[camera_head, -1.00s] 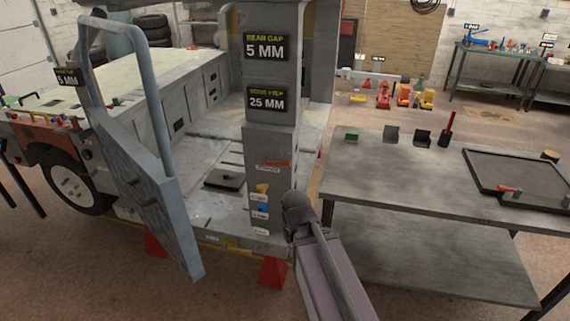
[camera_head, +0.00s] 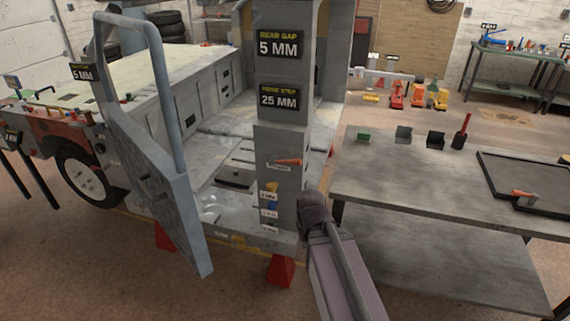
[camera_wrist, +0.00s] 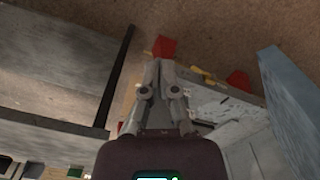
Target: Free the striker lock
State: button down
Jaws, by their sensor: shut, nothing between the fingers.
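The grey door pillar (camera_head: 280,190) of the vehicle frame carries an orange-handled lever (camera_head: 288,161) with a small unreadable label under it. Below it are small yellow and blue parts (camera_head: 270,200) with white labels. I cannot tell which of these is the striker lock. The grey-blue door (camera_head: 170,200) hangs open to the left of the pillar. My gripper (camera_wrist: 163,66) is shut and empty in the wrist view, pointing toward the floor and the frame's lower edge. In the head view my arm ends just right of the pillar's lower part and hides the fingers.
A grey workbench (camera_head: 400,180) stands close on the right, with small bins and a dark tray (camera_head: 525,180). Red stands (camera_head: 281,270) are under the frame. Signs on the pillar read 5 MM (camera_head: 279,44) and 25 MM (camera_head: 279,101). Open floor lies in front of the door.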

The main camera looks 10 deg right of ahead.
dwell(0.3)
jog(key=c, duration=0.5)
grip_release()
jog(key=shift+w+f, duration=0.15)
jog(key=shift+w, duration=0.2)
jog(key=shift+c, duration=0.2)
jog(key=shift+o, duration=0.5)
jog(key=shift+w+d+f+h+b, duration=0.15)
jog(key=shift+w+d+h+b, duration=0.05)
jog(key=shift+w+h+b, duration=0.15)
jog(key=w+d+n+t+h+b, duration=0.1)
jog(key=w+n+h+b, duration=0.2)
jog(key=w+h+b, duration=0.75)
jog(key=w+a+r+n+t+h, duration=0.1)
jog(key=w+a+r+h, duration=0.1)
jog(key=w, duration=0.3)
jog(key=w+a+r+n+t+h, duration=0.1)
jog(key=w+a+r+t+h, duration=0.1)
jog(key=w+a, duration=0.3)
jog(key=w+a+r+n+t+h, duration=0.1)
jog(key=w+a+r+h, duration=0.1)
jog(key=w, duration=0.4)
notch_tip(320, 180, up, 2)
jog(key=shift+a+r+t, duration=0.15)
jog(key=shift+a+t, duration=0.15)
jog(key=shift+a, duration=0.45)
jog(key=shift+w+d, duration=0.1)
